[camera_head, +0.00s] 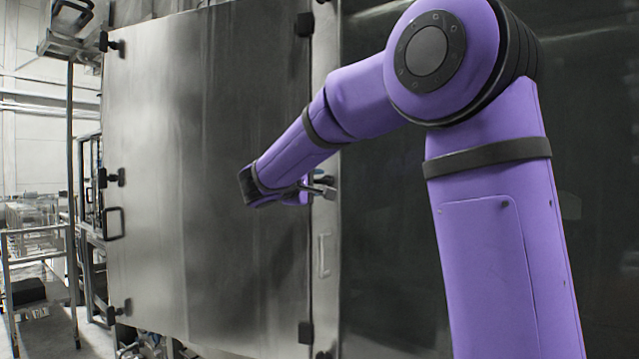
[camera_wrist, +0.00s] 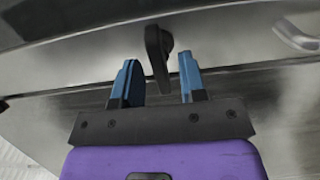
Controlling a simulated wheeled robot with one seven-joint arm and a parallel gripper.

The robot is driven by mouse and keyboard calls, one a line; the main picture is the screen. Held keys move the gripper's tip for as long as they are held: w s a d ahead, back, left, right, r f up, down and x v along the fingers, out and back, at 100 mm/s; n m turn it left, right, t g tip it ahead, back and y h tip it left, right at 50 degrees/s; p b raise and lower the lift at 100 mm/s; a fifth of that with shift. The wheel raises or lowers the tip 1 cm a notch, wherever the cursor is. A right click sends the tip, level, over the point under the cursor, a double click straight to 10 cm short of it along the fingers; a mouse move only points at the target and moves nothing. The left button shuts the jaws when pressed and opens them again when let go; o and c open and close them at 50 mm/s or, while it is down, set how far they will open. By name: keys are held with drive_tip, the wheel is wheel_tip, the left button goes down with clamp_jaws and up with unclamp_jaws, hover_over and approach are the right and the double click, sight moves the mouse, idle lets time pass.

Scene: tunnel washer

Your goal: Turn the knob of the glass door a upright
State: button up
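A dark lever-shaped knob (camera_wrist: 155,45) shows at the top middle of the wrist view, slightly tilted. My gripper (camera_wrist: 158,72) is open, with one blue finger on each side of the knob's lower end. I see gaps between the knob and both fingers, so it is not clamped. In the head view, my gripper's end is mostly hidden behind my wrist. A knob (camera_head: 325,187) shows just right of it, on the metal frame beside the dark glass door (camera_head: 385,270).
A large steel panel (camera_head: 200,120) with black hinges and a handle (camera_head: 114,224) fills the left. A pale handle (camera_head: 324,255) is lower on the frame. A metal bar handle (camera_wrist: 297,37) shows at the wrist view's upper right. A rack (camera_head: 38,262) stands far left.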

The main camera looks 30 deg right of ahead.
drive_tip(key=shift+x, duration=1)
clamp_jaws()
